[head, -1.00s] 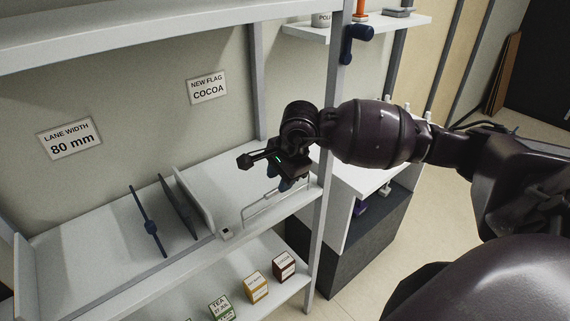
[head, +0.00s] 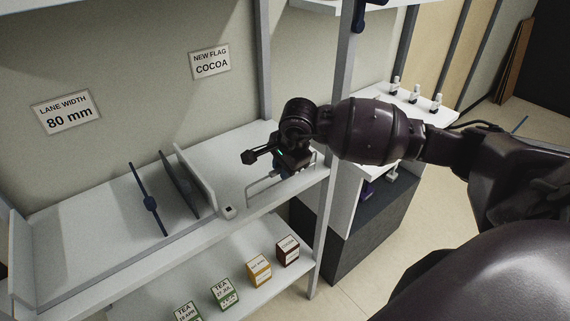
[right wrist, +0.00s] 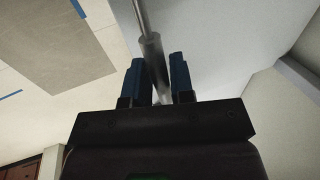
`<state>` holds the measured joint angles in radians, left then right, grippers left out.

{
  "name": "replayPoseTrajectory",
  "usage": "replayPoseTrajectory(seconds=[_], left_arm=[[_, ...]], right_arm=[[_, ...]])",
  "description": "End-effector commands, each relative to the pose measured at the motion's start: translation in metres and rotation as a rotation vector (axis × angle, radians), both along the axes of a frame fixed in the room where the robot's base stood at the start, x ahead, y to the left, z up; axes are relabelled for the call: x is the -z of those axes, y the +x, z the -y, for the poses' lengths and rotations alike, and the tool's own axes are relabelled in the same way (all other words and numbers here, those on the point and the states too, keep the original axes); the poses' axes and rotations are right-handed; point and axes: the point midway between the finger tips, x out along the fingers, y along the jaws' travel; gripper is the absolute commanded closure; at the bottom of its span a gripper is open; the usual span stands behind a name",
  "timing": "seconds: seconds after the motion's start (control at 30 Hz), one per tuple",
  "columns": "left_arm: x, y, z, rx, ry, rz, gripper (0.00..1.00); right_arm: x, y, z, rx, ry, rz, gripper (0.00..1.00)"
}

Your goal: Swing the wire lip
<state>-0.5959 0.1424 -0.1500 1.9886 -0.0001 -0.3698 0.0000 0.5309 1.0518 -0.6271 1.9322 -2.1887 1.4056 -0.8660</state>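The wire lip (head: 262,184) is a thin pale metal rail along the front edge of the upper shelf (head: 232,183), right of the small white block. It stands up from the edge, and its right part is partly hidden by my right gripper (head: 284,172). In the right wrist view, the blue fingers of my right gripper (right wrist: 158,78) are apart, with a grey metal rod (right wrist: 152,50), apparently part of the wire lip, running between them. A gap shows between the rod and the right finger. My left gripper is not in view.
Several boxes, including a brown cocoa box (head: 288,250), line the shelf below. A shelf post (head: 337,130) rises close by my right gripper.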

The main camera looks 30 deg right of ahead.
Motion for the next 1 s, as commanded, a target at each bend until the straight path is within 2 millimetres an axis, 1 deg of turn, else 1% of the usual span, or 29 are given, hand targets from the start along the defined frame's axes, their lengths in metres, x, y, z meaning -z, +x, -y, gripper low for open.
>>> replayPoseTrajectory(seconds=[0.03, 0.13, 0.33, 0.6, 0.87, 1.0], left_arm=[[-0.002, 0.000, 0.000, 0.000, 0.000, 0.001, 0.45], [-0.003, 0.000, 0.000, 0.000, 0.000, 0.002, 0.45], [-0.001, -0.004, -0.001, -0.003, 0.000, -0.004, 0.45], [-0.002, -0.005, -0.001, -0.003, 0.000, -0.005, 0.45], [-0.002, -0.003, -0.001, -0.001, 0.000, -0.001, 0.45], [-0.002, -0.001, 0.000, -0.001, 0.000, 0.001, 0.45]], right_arm=[[-0.002, 0.000, 0.000, 0.000, 0.000, 0.002, 0.85], [-0.003, 0.000, 0.000, 0.000, 0.000, 0.003, 1.00], [-0.003, -0.001, 0.001, 0.000, -0.001, 0.004, 1.00], [-0.002, -0.016, 0.002, 0.000, -0.001, 0.004, 1.00], [-0.001, -0.016, 0.002, 0.001, 0.000, 0.003, 1.00], [0.001, -0.020, 0.002, 0.000, -0.001, 0.002, 1.00]])
